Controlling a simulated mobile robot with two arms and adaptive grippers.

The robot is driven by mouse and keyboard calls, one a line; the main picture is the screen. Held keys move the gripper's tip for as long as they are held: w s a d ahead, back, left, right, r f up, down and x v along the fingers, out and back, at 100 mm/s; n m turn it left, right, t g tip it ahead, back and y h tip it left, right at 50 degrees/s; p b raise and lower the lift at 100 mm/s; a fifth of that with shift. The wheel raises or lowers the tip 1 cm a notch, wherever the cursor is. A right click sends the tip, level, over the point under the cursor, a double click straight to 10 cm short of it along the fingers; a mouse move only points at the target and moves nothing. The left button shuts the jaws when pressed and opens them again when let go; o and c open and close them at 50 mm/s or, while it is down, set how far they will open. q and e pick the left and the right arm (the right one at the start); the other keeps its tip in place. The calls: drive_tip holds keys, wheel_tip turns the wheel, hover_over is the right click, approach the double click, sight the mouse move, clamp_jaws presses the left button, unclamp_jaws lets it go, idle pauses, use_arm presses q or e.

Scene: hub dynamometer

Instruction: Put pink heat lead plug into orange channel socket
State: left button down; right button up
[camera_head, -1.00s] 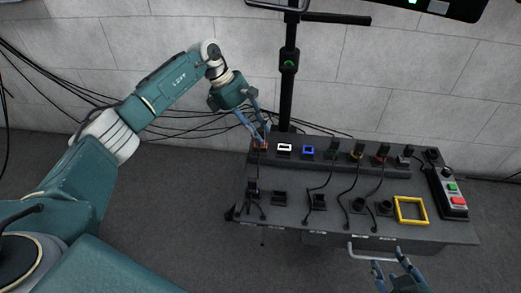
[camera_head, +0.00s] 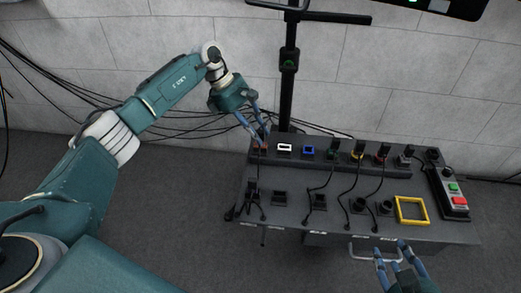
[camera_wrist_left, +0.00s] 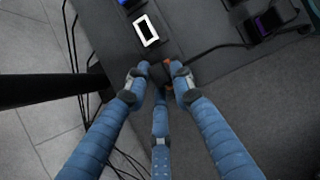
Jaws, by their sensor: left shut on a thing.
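My left gripper (camera_head: 261,140) is at the far-left end of the console's back row, with its fingers closed around a small dark plug, apparently the pink heat lead plug. The plug is mostly hidden by the fingers and its pink colour does not show. A dark cable (camera_wrist_left: 210,50) runs from there in the left wrist view. The orange channel socket (camera_wrist_left: 175,68) shows only as a small orange-red piece between the fingertips. I cannot tell whether the plug is seated in it. My right gripper (camera_head: 391,252) is open and empty at the console's front edge.
White-framed (camera_head: 284,148) and blue-framed (camera_head: 308,152) sockets sit right of the left gripper. Several plugged leads, a yellow frame (camera_head: 400,220) and a button box (camera_head: 452,195) occupy the console's right. A black post (camera_head: 288,90) stands behind. A metal handle (camera_head: 362,256) is near my right gripper.

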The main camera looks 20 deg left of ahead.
use_arm(q)
drive_tip(key=c, duration=1.4)
unclamp_jaws()
drive_tip(key=v, duration=1.2)
